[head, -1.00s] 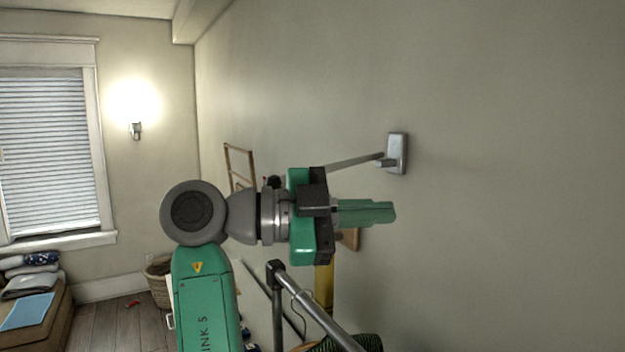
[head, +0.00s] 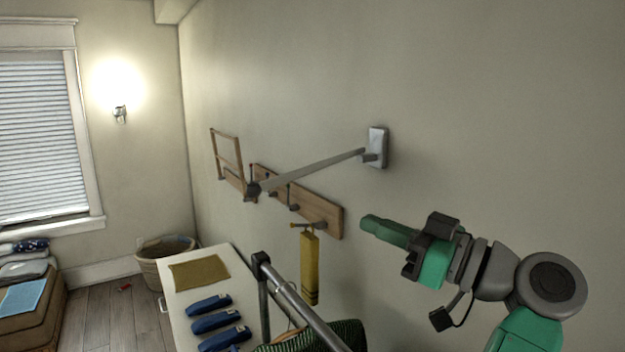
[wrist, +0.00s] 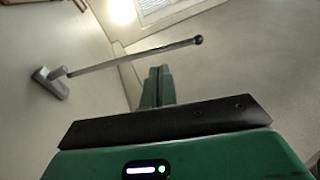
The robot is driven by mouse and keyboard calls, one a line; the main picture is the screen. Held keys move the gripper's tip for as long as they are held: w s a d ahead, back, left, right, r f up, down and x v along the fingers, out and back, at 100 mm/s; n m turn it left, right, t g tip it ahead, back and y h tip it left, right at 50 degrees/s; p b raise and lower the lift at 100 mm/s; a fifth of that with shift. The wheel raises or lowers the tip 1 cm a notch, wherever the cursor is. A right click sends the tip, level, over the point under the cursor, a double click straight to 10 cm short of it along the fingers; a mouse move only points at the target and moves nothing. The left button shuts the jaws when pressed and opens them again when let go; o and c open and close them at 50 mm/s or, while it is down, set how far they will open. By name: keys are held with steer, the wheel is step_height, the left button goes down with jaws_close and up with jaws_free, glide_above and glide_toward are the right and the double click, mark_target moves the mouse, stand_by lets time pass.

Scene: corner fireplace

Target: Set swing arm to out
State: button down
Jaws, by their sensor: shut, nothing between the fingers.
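The swing arm (head: 310,171) is a thin grey bar on a light grey wall bracket (head: 377,147). In the head view it reaches from the bracket toward the left and nearer the viewer, ending in a dark knob (head: 253,190). In the wrist view the bar (wrist: 130,59) runs from the bracket (wrist: 51,83) at left to a dark round end (wrist: 197,40). My gripper (head: 370,224) is green, shut and empty, below the bracket and to the right of the bar, apart from it. Its fingers (wrist: 158,87) also show in the wrist view.
A wooden peg rail (head: 318,212) with a hanging yellow item (head: 309,268) is on the wall below the bar. A white table (head: 192,250) holds a brown mat and several blue items. A grey pole (head: 305,305) stands in front. The wall at right is bare.

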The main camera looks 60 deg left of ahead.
mark_target(288, 181)
steer(key=shift+n+g, duration=0.5)
steer(key=p+x, duration=0.1)
steer(key=x, duration=0.3)
steer(key=r+p+x, duration=0.1)
steer(key=x, duration=0.3)
steer(key=p+x, duration=0.2)
steer(key=x, duration=0.2)
steer(key=shift+s+a+r, duration=0.1)
steer(key=shift+s+r, duration=0.2)
steer(key=shift+r, duration=0.05)
steer(key=shift+s+a, duration=0.15)
steer(key=shift+a, duration=0.1)
